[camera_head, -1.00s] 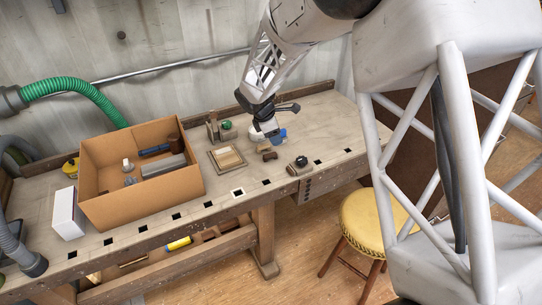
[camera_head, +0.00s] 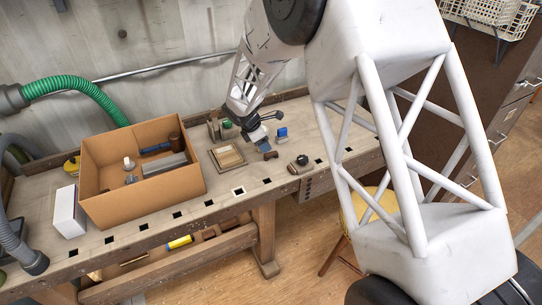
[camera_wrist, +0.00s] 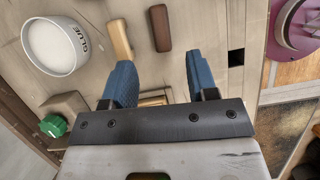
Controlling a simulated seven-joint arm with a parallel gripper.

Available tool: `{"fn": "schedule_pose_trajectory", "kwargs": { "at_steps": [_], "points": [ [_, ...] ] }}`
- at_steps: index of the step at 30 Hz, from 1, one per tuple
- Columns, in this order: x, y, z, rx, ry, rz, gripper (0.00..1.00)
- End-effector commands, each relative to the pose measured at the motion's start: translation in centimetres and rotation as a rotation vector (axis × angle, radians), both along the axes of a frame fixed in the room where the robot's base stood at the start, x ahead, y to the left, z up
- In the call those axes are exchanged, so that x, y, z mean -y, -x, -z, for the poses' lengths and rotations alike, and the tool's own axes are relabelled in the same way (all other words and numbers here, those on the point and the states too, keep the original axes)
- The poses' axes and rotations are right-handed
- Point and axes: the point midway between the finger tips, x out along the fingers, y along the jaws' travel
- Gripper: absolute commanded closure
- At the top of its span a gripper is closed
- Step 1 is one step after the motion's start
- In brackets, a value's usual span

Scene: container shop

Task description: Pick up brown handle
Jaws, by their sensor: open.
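The brown handle (camera_wrist: 160,28) is a short dark wooden bar lying on the bench, at the top centre of the wrist view. In the head view it is small (camera_head: 270,155), just in front of my gripper (camera_head: 271,136). My gripper shows blue fingers in the wrist view (camera_wrist: 160,78), spread apart with nothing held between them. The brown handle lies beyond the fingertips, apart from them. A lighter tan handle (camera_wrist: 118,40) lies just left of it.
A white glue cup (camera_wrist: 55,45) and a green-knobbed block (camera_wrist: 54,125) stand left in the wrist view. The workbench (camera_head: 205,200) also bears a cardboard box (camera_head: 150,209), a wooden frame (camera_head: 228,158) and a black-knobbed piece (camera_head: 302,160) near the front edge.

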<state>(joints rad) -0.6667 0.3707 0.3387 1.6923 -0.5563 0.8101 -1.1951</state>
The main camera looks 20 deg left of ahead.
Motion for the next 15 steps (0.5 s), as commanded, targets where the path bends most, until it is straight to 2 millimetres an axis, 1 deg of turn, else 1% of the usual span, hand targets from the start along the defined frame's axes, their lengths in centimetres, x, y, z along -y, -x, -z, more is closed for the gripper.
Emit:
{"fn": "schedule_pose_trajectory", "kwargs": {
  "at_steps": [1,4,15],
  "points": [
    [0.17,-0.11,0.46,-0.001,0.001,0.001,0.47],
    [0.34,-0.24,0.92,-0.001,0.001,0.0,0.47],
    [0.39,-0.27,1.09,-0.001,0.001,0.0,0.47]
  ]
}}
